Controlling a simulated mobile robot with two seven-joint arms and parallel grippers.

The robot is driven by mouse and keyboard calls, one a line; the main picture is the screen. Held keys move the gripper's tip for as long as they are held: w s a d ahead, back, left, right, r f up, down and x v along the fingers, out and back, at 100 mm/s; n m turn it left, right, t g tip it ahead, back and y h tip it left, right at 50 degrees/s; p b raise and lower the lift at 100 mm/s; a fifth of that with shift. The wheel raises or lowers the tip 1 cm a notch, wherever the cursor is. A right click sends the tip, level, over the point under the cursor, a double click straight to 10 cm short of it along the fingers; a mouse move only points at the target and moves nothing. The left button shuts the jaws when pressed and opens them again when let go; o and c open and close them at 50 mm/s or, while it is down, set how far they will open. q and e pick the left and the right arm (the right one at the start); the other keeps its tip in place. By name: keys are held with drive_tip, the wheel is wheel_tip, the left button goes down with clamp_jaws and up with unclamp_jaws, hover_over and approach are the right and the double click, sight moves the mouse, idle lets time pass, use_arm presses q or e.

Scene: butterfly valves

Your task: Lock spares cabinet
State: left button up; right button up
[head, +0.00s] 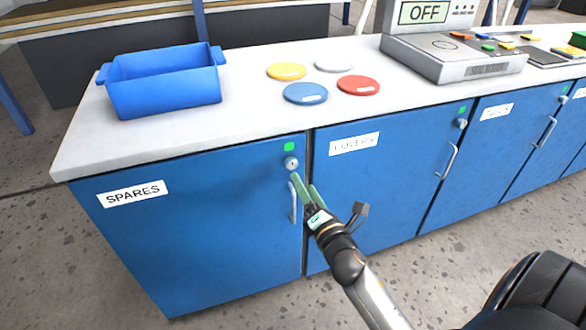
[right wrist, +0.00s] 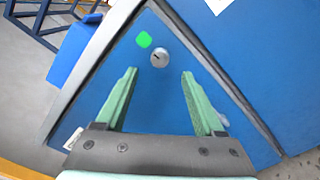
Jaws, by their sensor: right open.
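The spares cabinet (head: 200,230) has a closed blue door with a SPARES label (head: 134,194). Its round silver lock (head: 291,163) sits near the door's upper right corner, below a green square marker (head: 289,147). A vertical silver handle (head: 293,202) is below the lock. My right gripper (head: 305,182) is just below and right of the lock, in front of the door. In the right wrist view the lock (right wrist: 160,58) lies ahead of the open green fingers (right wrist: 155,80), between their lines and apart from them. Nothing is between the fingers. My left gripper is not in view.
A blue bin (head: 163,82) and several coloured discs, including a red one (head: 358,86), lie on the grey worktop (head: 250,115). A device reading OFF (head: 455,55) stands farther right. The COVERS cabinet (head: 370,190) adjoins on the right, with its own handle (head: 447,160).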

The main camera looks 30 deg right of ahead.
sight(293, 165)
drive_tip(key=x, duration=0.7)
drive_tip(key=shift+w+b, duration=0.3)
clamp_jaws()
